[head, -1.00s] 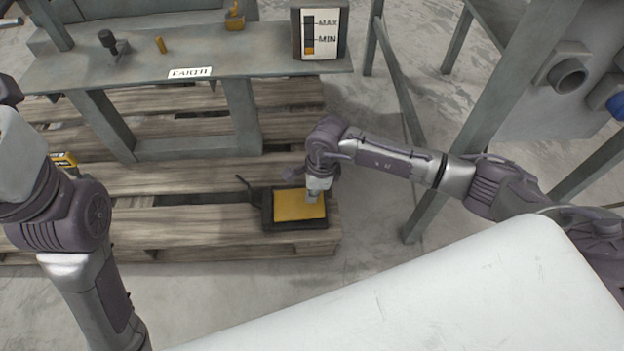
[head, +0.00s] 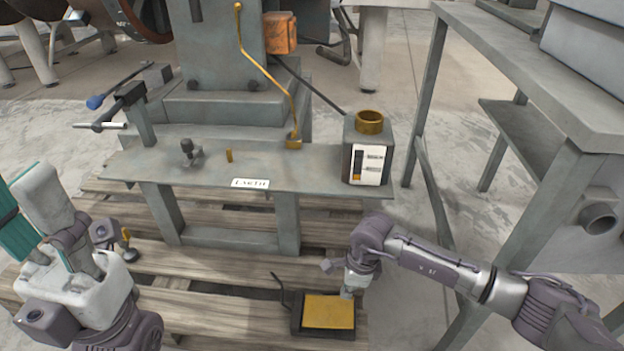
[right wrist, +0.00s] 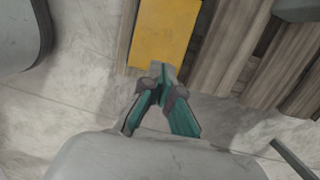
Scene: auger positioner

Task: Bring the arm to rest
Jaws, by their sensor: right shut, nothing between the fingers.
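My right gripper (head: 348,292) points down at the right edge of a yellow pad (head: 328,312) in a dark frame, which lies on the pallet. In the right wrist view its fingertips (right wrist: 160,72) are together and empty, close to the near edge of the yellow pad (right wrist: 165,30). I cannot tell whether they touch it. My left gripper (head: 38,205) shows at the lower left of the head view, its teal and grey fingers pointing up, partly cut off by the picture edge. I cannot tell whether it is open or shut.
A grey machine bench (head: 215,178) with a label stands on the wooden pallet (head: 225,308). A metal table frame (head: 560,140) stands at the right. Concrete floor lies between.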

